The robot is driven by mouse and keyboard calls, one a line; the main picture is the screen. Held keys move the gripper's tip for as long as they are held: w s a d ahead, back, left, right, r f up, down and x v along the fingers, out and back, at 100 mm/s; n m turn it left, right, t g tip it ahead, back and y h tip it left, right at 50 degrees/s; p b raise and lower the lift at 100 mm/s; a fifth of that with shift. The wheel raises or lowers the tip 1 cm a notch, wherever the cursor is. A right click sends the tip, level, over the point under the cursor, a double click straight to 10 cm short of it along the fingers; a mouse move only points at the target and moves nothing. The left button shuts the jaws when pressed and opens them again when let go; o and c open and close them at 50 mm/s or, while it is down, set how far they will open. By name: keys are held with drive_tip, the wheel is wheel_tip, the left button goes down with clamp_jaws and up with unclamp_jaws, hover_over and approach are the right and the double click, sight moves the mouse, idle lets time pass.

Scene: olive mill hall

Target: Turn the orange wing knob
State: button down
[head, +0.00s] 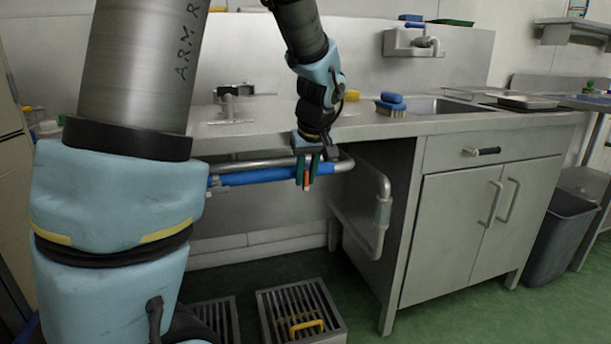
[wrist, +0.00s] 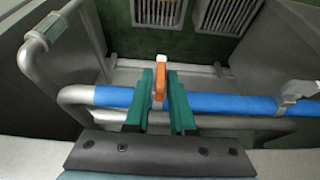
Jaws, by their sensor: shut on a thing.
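The orange wing knob (wrist: 159,75) shows in the wrist view, upright between the two green fingers of my gripper (wrist: 161,92), at a pipe with a blue sleeve (wrist: 245,104). The fingers are shut on the knob. In the head view my gripper (head: 307,177) points down in front of the counter edge at the blue pipe (head: 258,176). Only a small orange bit of the knob (head: 306,186) shows there between the fingers. The lower part of the knob is hidden by the fingers.
A grey bent pipe (head: 383,205) stands right of my gripper, beside the cabinet (head: 450,215). The steel counter (head: 300,128) lies behind and above it, with a blue brush (head: 391,103) on top. Floor grates (head: 268,312) lie below, one with a yellow handle (head: 307,327).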

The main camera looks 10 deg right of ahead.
idle(0.4)
drive_tip(key=y+p, duration=0.3)
drive_tip(key=shift+d+r+m, duration=0.1)
drive_tip(key=shift+d+m, duration=0.2)
drive_tip(key=shift+m, duration=0.1)
drive_tip(key=shift+w+d+f+m+y+p, duration=0.25)
drive_tip(key=shift+m+y+p, duration=0.6)
drive_tip(key=shift+y, duration=1.4)
drive_tip(key=shift+s+d+f+m+y+p, duration=0.1)
drive_tip(key=shift+s+f+m+y+p, duration=0.2)
drive_tip(key=shift+y+p, duration=1.55)
drive_tip(key=shift+w+d+f+m+y+p, duration=0.25)
drive_tip(key=shift+m+y+p, duration=0.4)
drive_tip(key=shift+y, duration=2.05)
drive_tip(key=shift+s+a, duration=0.1)
drive_tip(key=shift+a, duration=0.1)
drive_tip(key=c, duration=0.9)
unclamp_jaws()
